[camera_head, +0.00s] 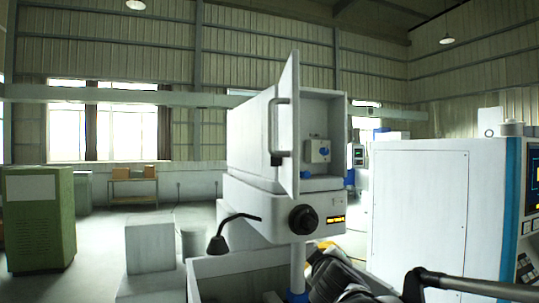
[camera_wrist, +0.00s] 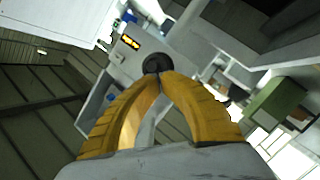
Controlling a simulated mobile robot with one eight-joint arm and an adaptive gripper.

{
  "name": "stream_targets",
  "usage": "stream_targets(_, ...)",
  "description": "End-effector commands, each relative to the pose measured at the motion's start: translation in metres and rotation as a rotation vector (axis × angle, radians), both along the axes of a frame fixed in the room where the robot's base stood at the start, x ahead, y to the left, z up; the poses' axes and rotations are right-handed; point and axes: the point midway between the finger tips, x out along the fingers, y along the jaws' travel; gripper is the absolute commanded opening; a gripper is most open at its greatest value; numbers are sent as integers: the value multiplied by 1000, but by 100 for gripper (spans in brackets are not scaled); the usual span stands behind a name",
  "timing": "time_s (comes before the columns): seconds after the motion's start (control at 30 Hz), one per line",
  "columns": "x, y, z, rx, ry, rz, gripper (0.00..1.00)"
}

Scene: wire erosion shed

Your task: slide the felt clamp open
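No part is clearly marked as the felt clamp. In the head view, a small grey block (camera_head: 317,151) with blue parts sits inside the open compartment of a white machine head (camera_head: 250,140); I cannot tell whether it is the clamp. The compartment's door (camera_head: 288,130), with a dark handle, stands open. In the wrist view, my gripper (camera_wrist: 160,74) has yellow fingers whose tips meet, with nothing seen between them. The tips appear just below the machine's round black knob (camera_wrist: 155,63) in the picture; the distance is unclear. The knob also shows in the head view (camera_head: 302,219).
An orange display (camera_head: 336,219) is beside the knob. A black gooseneck lamp (camera_head: 219,240) sticks out at the machine's left. A large white cabinet (camera_head: 420,205) stands close on the right. A green cabinet (camera_head: 40,215) stands far left, with open floor beyond.

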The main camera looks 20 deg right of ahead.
Motion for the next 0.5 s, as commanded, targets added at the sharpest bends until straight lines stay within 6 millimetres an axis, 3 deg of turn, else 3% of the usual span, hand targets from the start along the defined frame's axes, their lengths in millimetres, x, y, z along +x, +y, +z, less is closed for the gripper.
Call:
stream_targets(0.03,16,-6,41,-56,-16,19,0)
stream_targets(0.2,64,-15,115,-249,-48,112,0)
stream_targets(0.33,95,-19,153,-376,-46,188,0)
stream_targets(0.5,128,-22,182,-507,-20,282,0)
